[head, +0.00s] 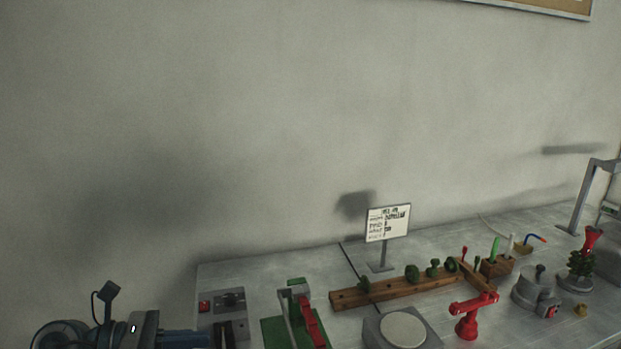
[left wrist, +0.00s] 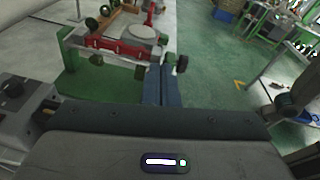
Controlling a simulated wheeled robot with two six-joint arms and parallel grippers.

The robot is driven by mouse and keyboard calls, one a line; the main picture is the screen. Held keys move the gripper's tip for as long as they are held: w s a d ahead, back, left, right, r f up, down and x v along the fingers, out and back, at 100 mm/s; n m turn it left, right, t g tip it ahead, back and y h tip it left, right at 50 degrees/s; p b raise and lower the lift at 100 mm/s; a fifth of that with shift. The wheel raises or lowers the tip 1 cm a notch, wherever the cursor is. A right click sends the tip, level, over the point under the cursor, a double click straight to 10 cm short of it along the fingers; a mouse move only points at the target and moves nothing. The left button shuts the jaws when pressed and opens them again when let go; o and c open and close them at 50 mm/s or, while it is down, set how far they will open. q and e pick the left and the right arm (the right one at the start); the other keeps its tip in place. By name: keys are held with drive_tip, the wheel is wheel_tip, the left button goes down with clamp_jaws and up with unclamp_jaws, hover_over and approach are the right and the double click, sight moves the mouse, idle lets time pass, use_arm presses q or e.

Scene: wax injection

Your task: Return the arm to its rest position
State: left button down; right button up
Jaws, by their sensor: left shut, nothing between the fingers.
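My left gripper (head: 200,339) is at the bottom left of the head view, at the front left part of the bench, with its wrist and camera mount beside it. In the left wrist view its two blue fingers (left wrist: 161,82) lie side by side, shut with nothing between them. They point toward a green-based clamp with a red lever (left wrist: 115,43); I cannot tell the exact gap. The same clamp in the head view (head: 306,318) stands to the right of the gripper. My right gripper is in neither view.
A grey control box (head: 222,303) with a red button stands close behind the left gripper. A round-topped grey unit (head: 402,330), wooden rack (head: 395,289), red press (head: 469,316) and sign (head: 388,223) stand farther right. The space above the bench is clear.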

use_arm(q)
drive_tip(key=a+r+n+t+y, duration=0.2)
drive_tip(key=r+n+t, duration=0.1)
drive_tip(key=n+t, duration=0.65)
drive_tip(key=a+r+n+t+y, duration=0.1)
drive_tip(key=a+r+n+t, duration=0.15)
drive_tip(key=n+t, duration=0.7)
drive_tip(key=w+a+f+n+g+y, duration=0.1)
drive_tip(key=a+f+n+y, duration=0.35)
drive_tip(key=n+y, duration=0.7)
drive_tip(key=s+a+f+n+g+y, duration=0.2)
drive_tip(key=f+n+g, duration=0.1)
drive_tip(key=f+n, duration=0.3)
drive_tip(key=s+a+f+n+g+y, duration=0.2)
drive_tip(key=f+n+g+y, duration=0.1)
drive_tip(key=f+n, duration=0.2)
drive_tip(key=s+d+f+n+g+h, duration=0.25)
drive_tip(key=s+f+g, duration=0.35)
drive_tip(key=s+f, duration=0.3)
drive_tip(key=s+d+f+n+g+h, duration=0.1)
drive_tip(key=s+d+f+n+g, duration=0.2)
drive_tip(key=s+f+g, duration=0.65)
wheel_tip(320, 180, down, 30)
drive_tip(key=s+a+f+t, duration=0.1)
drive_tip(key=s+a, duration=0.1)
drive_tip(key=a, duration=0.1)
drive_tip(key=s+f+n, duration=0.1)
drive_tip(key=s+f, duration=1.6)
drive_tip(key=s, duration=0.1)
drive_tip(key=shift+a+g, duration=0.45)
